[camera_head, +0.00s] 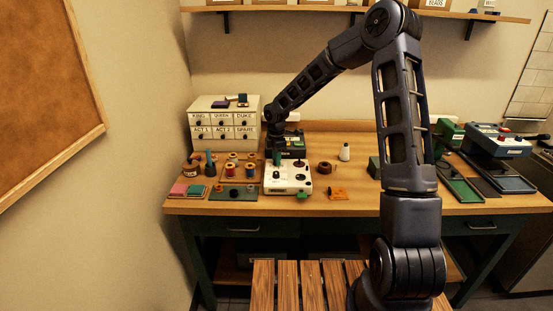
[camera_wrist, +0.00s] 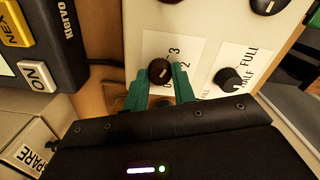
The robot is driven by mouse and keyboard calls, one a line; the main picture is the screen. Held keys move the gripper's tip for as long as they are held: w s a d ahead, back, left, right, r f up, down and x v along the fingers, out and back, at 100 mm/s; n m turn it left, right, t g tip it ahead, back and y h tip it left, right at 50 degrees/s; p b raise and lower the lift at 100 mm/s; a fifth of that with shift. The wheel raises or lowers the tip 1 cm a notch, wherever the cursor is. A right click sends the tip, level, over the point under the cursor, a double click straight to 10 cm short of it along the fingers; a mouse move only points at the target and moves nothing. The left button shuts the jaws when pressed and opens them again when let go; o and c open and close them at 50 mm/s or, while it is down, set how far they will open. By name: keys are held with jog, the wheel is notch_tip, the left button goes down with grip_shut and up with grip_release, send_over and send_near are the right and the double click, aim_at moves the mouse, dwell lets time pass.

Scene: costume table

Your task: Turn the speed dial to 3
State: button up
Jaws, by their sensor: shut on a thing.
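The white control panel (camera_head: 288,187) lies on the table in the head view, and its white face (camera_wrist: 214,42) fills much of the wrist view. The dark brown speed dial (camera_wrist: 159,70) stands on it, with the printed figures 3 and 2 beside it. The dial bears a small light mark, but I cannot tell exactly which figure it points to. My gripper (camera_wrist: 160,90) is shut on the dial, one green finger on each side. In the head view, my gripper (camera_head: 277,158) reaches down at the panel's back left and hides the dial.
A black knob (camera_wrist: 228,79) marked HALF and FULL sits right of my gripper. A labelled drawer cabinet (camera_head: 226,125) stands at the back left. Thread spools (camera_head: 231,169) lie left of the panel, and an orange piece (camera_head: 337,193) lies to its right. The table's front right is mostly clear.

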dwell(0.3)
jog(key=o, duration=1)
jog(key=shift+r, duration=0.1)
notch_tip(320, 180, up, 11)
